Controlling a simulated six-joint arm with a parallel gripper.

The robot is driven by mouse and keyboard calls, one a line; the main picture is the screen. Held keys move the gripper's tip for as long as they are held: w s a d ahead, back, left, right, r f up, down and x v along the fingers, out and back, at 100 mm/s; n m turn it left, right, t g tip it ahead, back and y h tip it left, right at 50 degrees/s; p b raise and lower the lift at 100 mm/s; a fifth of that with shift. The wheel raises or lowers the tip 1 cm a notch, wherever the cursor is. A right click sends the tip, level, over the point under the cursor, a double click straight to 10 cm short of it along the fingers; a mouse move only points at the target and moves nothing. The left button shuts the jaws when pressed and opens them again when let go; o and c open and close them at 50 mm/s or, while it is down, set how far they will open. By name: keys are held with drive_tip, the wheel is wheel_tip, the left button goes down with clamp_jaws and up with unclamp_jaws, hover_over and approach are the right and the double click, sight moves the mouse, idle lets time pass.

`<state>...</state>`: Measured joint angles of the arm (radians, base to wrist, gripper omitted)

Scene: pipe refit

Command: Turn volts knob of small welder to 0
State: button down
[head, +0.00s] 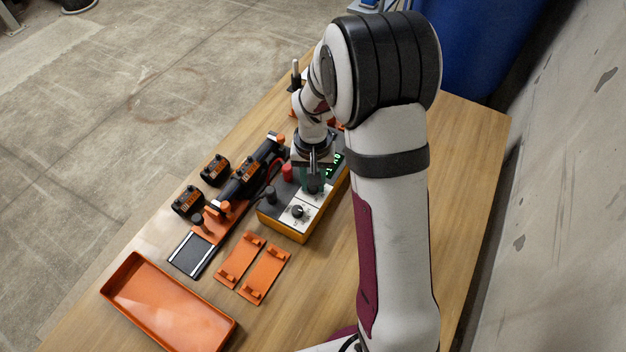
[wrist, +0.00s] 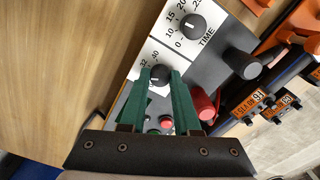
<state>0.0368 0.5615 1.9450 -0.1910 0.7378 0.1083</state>
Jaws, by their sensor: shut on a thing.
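The small welder (head: 289,228) is a grey and orange box on the wooden table, with a white dial panel and a green lit display. In the wrist view, one black knob (wrist: 192,26) is labelled TIME. A second black knob (wrist: 160,72) has a dial with 32 and 40 visible; its name label is hidden. My gripper (head: 314,187) is over this second knob, its green fingers (wrist: 160,78) shut on the knob's sides. The knob's pointer setting cannot be read clearly. The knob is mostly hidden in the head view.
Red and black terminals (wrist: 205,103) stand beside the knobs, close to my fingers. An orange fixture with black clamps (head: 235,195) lies left of the welder. Orange plates (head: 265,272) and an empty orange tray (head: 170,305) lie nearer. Table right of my arm is clear.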

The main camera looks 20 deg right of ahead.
drive_tip(key=n, duration=1.2)
drive_tip(key=shift+n, duration=0.3)
idle(0.3)
drive_tip(key=c, duration=0.6)
unclamp_jaws()
drive_tip(key=shift+c, duration=0.2)
wheel_tip(320, 180, up, 16)
drive_tip(key=shift+s, duration=0.1)
